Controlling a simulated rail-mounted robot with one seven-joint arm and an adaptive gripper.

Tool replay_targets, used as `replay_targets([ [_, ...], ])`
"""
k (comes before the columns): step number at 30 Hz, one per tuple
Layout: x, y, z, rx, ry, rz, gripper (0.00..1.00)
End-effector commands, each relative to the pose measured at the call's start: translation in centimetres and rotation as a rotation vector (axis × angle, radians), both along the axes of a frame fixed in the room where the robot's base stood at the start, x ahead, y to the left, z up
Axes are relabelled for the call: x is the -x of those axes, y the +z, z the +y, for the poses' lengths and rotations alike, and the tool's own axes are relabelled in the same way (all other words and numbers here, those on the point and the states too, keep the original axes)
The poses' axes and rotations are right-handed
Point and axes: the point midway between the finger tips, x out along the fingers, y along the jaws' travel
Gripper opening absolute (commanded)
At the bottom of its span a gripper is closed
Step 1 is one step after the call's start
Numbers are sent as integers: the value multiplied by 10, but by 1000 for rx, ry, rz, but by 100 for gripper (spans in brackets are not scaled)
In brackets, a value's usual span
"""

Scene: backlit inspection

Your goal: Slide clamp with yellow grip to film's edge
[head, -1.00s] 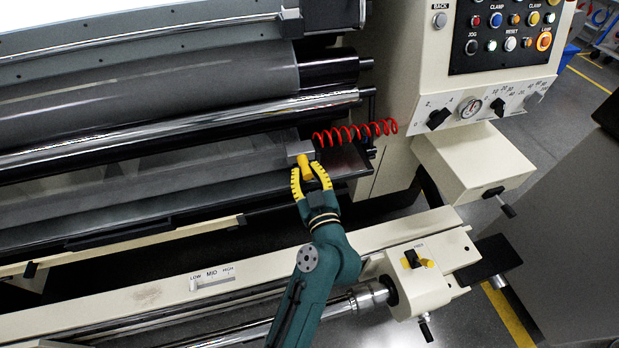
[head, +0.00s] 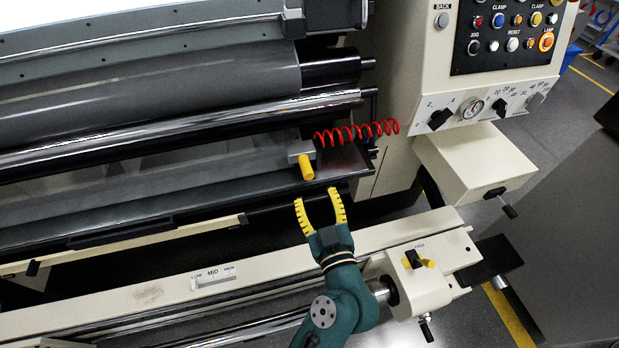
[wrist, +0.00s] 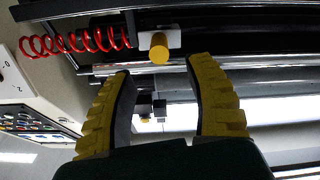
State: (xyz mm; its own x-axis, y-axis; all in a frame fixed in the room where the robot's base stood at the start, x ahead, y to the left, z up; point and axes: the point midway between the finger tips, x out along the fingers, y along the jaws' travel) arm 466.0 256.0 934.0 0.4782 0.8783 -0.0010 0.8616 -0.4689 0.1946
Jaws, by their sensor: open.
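The clamp (head: 300,150) is a small grey block at the right end of the dark bar, with a yellow cylindrical grip (head: 306,169) pointing toward me. The greyish translucent film (head: 150,178) stretches left from the clamp; its right edge appears to lie at or under the block, and I cannot tell exactly where. My gripper (head: 320,196) is open and empty, its yellow fingers apart from the grip, below and slightly right of it. In the wrist view the yellow grip (wrist: 159,46) lies beyond the gap between the open fingers (wrist: 158,72).
A red coiled hose (head: 355,133) runs right from near the clamp. Chrome and dark rollers (head: 180,127) lie behind. The cream control cabinet (head: 410,70) stands at right. A cream rail beam (head: 140,297) crosses in front.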

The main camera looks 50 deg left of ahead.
Motion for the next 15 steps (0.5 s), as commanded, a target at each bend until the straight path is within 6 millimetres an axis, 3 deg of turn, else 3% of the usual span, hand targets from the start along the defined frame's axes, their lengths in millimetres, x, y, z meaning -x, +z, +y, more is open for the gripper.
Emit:
replay_targets([
  [3,11,0,-23,-1,-4,2,54],
  [6,17,0,-32,0,-2,1,54],
  [15,20,0,-35,0,1,0,54],
])
